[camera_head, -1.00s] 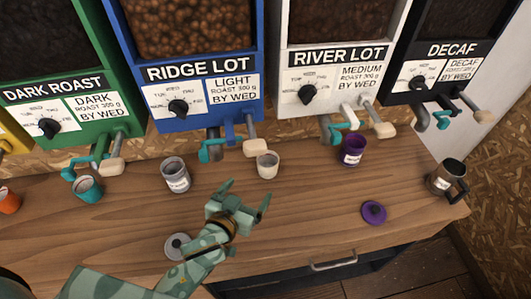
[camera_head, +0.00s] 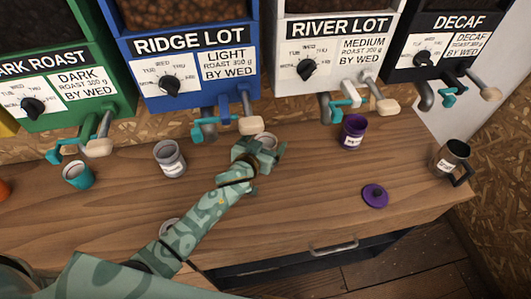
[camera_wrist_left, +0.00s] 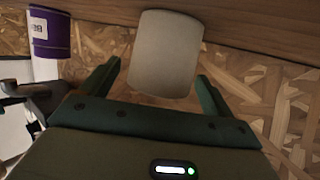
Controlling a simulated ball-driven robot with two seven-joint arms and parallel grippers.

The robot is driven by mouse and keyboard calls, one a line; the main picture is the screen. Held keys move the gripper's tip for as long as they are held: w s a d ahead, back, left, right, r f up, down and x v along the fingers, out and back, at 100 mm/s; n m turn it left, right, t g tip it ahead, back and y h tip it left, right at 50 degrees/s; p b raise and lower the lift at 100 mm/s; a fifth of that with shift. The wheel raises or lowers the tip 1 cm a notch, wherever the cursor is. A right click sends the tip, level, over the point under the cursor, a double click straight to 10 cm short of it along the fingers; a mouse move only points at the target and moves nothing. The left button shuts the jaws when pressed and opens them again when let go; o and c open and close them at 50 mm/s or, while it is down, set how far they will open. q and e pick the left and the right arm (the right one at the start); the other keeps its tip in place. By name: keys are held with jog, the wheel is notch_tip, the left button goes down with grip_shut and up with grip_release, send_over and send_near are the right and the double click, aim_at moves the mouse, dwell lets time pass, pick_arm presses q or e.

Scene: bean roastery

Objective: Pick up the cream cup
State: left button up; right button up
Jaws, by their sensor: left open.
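The cream cup (camera_head: 266,140) stands on the wooden counter below the Ridge Lot dispenser, mostly hidden behind my left gripper in the head view. In the left wrist view the cream cup (camera_wrist_left: 166,53) shows large and plain, between and just beyond the fingertips. My left gripper (camera_head: 262,157) is open, with one finger to each side of the cup in the left wrist view (camera_wrist_left: 155,85). I cannot tell whether the fingers touch it. My right gripper is not in view.
A purple lid (camera_head: 375,196) lies at the front right. Dispenser spouts and handles (camera_head: 225,127) hang close above the cup.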

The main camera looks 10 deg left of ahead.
pick_arm(q)
jog(key=shift+w+d+f, duration=0.1)
jog(key=shift+w+f, duration=0.05)
jog(key=shift+w, duration=0.15)
jog(key=shift+s, duration=0.1)
jog(key=c, duration=1.1)
